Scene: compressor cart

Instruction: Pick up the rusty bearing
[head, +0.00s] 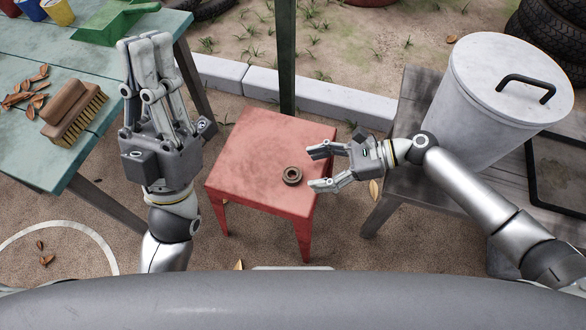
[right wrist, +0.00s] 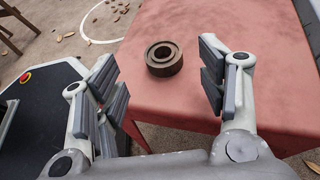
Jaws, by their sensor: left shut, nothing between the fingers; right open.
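The rusty bearing (head: 292,175) is a brown ring lying flat on the red stool (head: 255,150), near its right front part. It also shows in the right wrist view (right wrist: 164,58), ahead of and between the open fingers, not touched by them. My right gripper (head: 315,167) is open and empty beside the bearing, on its right side; the same gripper shows in the right wrist view (right wrist: 160,90). My left gripper (head: 148,48) is raised at the left, fingers shut and empty, pointing away from me, apart from the stool.
A green table (head: 40,175) at left holds a brush (head: 74,112), cups and dry leaves. A white lidded bin (head: 490,100) stands on a grey wooden bench (head: 415,150) at right. A green post (head: 286,60) rises behind the stool. The stool top around the bearing is clear.

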